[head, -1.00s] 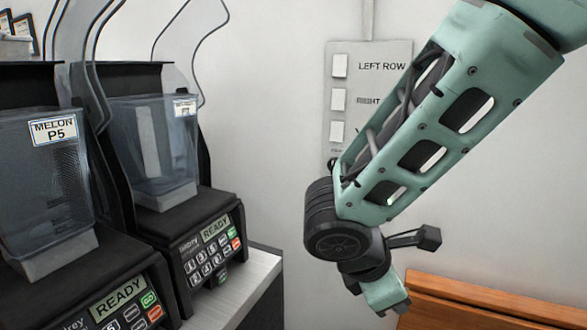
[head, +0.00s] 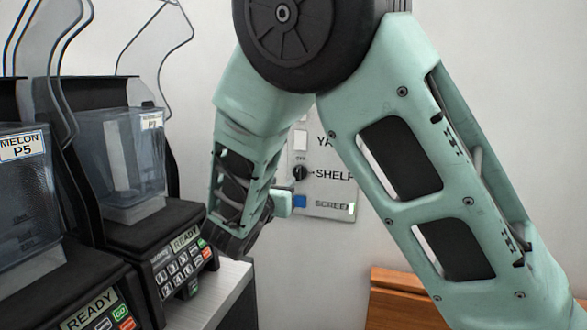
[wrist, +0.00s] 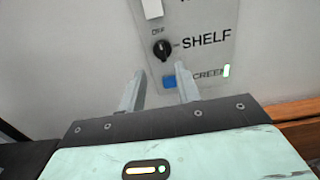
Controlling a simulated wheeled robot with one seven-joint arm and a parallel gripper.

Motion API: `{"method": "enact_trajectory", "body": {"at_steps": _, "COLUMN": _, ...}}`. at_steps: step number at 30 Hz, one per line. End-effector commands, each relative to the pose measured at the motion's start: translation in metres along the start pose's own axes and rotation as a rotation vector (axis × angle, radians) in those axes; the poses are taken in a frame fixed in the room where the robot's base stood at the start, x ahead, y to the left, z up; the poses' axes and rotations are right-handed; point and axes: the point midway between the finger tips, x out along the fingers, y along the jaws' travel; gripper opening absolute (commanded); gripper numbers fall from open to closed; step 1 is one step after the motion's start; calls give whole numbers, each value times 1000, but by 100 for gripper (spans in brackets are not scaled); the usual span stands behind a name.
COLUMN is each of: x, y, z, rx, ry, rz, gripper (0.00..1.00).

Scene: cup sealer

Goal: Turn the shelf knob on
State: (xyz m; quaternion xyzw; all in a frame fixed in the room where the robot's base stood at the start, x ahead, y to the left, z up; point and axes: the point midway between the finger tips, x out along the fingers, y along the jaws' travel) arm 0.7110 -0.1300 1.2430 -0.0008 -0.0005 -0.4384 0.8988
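The shelf knob (wrist: 162,48) is a small round black knob on a grey wall panel, left of the word SHELF. Small OFF lettering sits above it; its exact pointer angle is hard to read. It also shows in the head view (head: 300,173), between my arm links. My gripper (wrist: 160,88) is open and empty in the wrist view. Its two fingers point toward the panel, one on each side below the knob, and appear apart from it. In the head view the fingertips cannot be made out.
A blue switch (wrist: 169,82) labelled SCREEN sits just below the knob, with a lit green light (wrist: 226,70) to its right. A white switch (head: 300,140) is above. Blenders (head: 126,165) stand on the counter at left. A wooden piece (head: 395,295) is at lower right.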

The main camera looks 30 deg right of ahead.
Motion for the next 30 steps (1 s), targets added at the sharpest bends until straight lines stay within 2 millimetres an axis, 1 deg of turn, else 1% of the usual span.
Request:
{"method": "enact_trajectory", "body": {"at_steps": 1, "x": 12, "y": -1, "z": 2, "rx": -2, "ry": -1, "rz": -6, "gripper": 33}}
{"method": "enact_trajectory", "body": {"at_steps": 9, "x": 67, "y": -1, "z": 3, "rx": -2, "ry": -1, "rz": -4, "gripper": 33}}
{"method": "enact_trajectory", "body": {"at_steps": 12, "x": 85, "y": -1, "z": 2, "rx": -1, "ry": 0, "rz": -4, "gripper": 33}}
{"method": "enact_trajectory", "body": {"at_steps": 15, "x": 98, "y": 0, "z": 2, "rx": -1, "ry": 1, "rz": -2, "gripper": 33}}
{"method": "enact_trajectory", "body": {"at_steps": 18, "x": 107, "y": -1, "z": 1, "rx": 0, "ry": 1, "rz": -2, "gripper": 33}}
{"method": "enact_trajectory", "body": {"at_steps": 21, "x": 112, "y": 0, "z": 0, "rx": 1, "ry": 1, "rz": -1, "gripper": 33}}
{"method": "enact_trajectory", "body": {"at_steps": 30, "x": 113, "y": 0, "z": -1, "rx": 1, "ry": 2, "rz": 0, "gripper": 33}}
